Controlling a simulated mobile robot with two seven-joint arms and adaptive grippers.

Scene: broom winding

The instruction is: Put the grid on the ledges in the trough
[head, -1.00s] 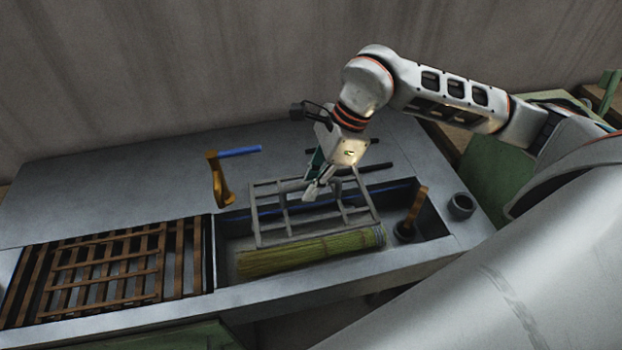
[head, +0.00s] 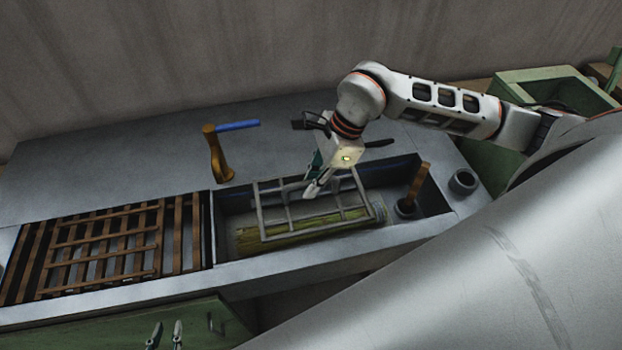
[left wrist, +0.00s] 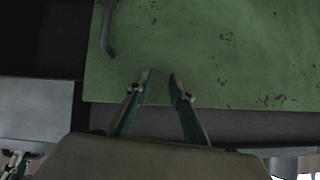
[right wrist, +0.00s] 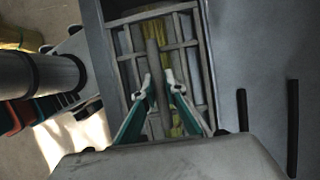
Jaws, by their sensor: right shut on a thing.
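The grey metal grid (head: 260,207) is in my right gripper (head: 314,192), over the right compartment of the trough (head: 330,250). In the right wrist view the fingers close on a middle bar of the grid (right wrist: 156,62). The grid lies roughly flat over the straw broom (head: 250,241), which is seen through its openings. I cannot tell whether the grid touches the ledges, which are hidden. My left gripper (head: 165,336) is open and empty, low in front of a green panel, also seen in the left wrist view (left wrist: 159,80).
A brown slatted rack (head: 100,252) covers the left compartment. A brown stick (head: 419,182) stands in a dark cup at the trough's right end. A dark ring-shaped pot (head: 463,182) sits beside it. An orange-brown tool (head: 215,158) with a blue bar stands behind. The back-left worktop is clear.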

